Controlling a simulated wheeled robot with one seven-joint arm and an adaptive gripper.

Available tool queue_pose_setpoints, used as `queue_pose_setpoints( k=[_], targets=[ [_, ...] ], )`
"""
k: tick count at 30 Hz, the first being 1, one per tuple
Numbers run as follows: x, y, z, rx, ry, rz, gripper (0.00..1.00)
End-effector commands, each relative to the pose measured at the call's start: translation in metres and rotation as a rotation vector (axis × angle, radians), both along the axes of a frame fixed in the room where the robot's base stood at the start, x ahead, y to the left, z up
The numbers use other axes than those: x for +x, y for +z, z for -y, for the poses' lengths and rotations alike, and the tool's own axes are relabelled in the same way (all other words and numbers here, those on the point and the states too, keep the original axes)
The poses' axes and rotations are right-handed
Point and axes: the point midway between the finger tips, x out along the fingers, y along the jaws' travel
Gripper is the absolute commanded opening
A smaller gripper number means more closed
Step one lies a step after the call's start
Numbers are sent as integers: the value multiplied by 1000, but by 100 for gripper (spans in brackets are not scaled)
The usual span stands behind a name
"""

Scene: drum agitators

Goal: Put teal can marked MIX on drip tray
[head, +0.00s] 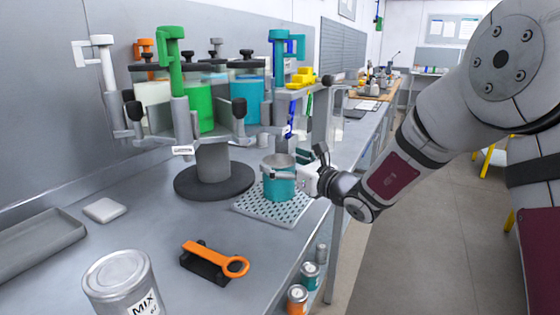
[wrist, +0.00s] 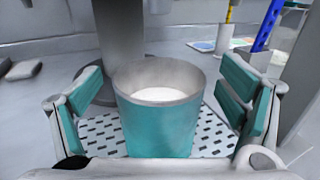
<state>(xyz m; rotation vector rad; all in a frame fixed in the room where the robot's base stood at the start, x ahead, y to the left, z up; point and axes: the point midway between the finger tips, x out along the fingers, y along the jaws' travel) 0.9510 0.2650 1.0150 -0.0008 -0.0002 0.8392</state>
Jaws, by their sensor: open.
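A teal can (head: 280,187) with a grey rim and an open top stands upright on the perforated drip tray (head: 247,208). In the wrist view the can (wrist: 157,130) has pale contents, and the tray's slotted surface (wrist: 208,135) shows around its base. No MIX mark is visible on its seen side. My gripper (head: 287,165) is at the can from the right. In the wrist view its teal-padded fingers (wrist: 164,98) are spread on either side of the can, with gaps between pads and wall.
A rack with coloured clamps (head: 172,75) and several drums stands behind the tray on a round dark base (head: 214,182). A silver can marked MIX (head: 120,285) and an orange-handled tool (head: 215,260) are in front. Small cans (head: 309,275) sit below the bench edge.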

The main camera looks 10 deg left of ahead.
Motion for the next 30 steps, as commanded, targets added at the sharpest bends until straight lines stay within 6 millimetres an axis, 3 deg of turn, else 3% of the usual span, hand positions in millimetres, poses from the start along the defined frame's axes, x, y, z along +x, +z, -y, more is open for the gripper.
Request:
queue_pose_setpoints(
  k=[9, 15, 22, 30],
  targets=[
    [-44, 1, 50, 1, -3, -1, 89],
    [-63, 0, 71, 0, -3, 0, 89],
    [-70, 0, 78, 1, 0, 1, 89],
    [-79, 7, 73, -23, 34, 25, 89]
  ],
)
